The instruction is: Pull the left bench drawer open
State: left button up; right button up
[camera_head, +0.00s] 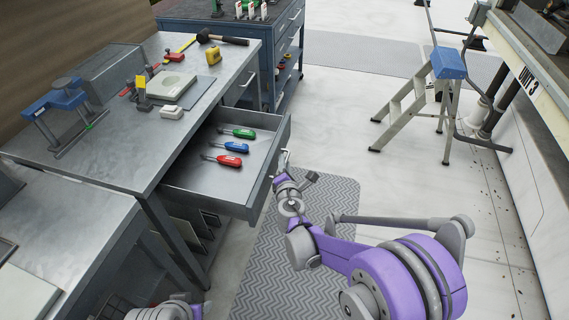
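The left bench drawer (203,192) is pulled well out from under the metal bench top. Screwdrivers with green (237,133), blue (232,147) and red (224,160) handles lie in it. My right gripper (284,167) is at the outer face of the drawer front, by its handle. The fingers are too small and partly hidden to tell whether they are closed on the handle. Only a piece of my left arm shows at the bottom edge; its gripper is out of view.
The metal bench (112,150) carries a blue clamp (57,102), a mallet (222,39) and other tools. A blue cabinet (278,62) stands behind. A grey mat (272,265) lies below the drawer. A step ladder (420,103) stands at right, with clear floor between.

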pick_arm(q)
jog(key=shift+r+p, duration=0.5)
jog(key=shift+r, duration=0.1)
pick_arm(e)
jog(key=v, duration=1)
jog(key=shift+s, duration=0.35)
jog(key=shift+r, duration=0.1)
jog(key=s+d+m+g+h, duration=0.4)
jog(key=s+d+m+g, duration=0.2)
jog(key=s+d+m, duration=0.7)
jog(key=s+f+m+g+y, duration=0.3)
jog(key=s+m+g+y, duration=0.15)
jog(key=s+m, duration=0.9)
pick_arm(q)
notch_tip(320, 180, up, 16)
jog(key=w+p, duration=0.2)
jog(key=p, duration=1.2)
jog(key=shift+t, duration=0.4)
pick_arm(e)
notch_tip(320, 180, up, 16)
jog(key=n, duration=0.2)
jog(key=shift+a, duration=0.35)
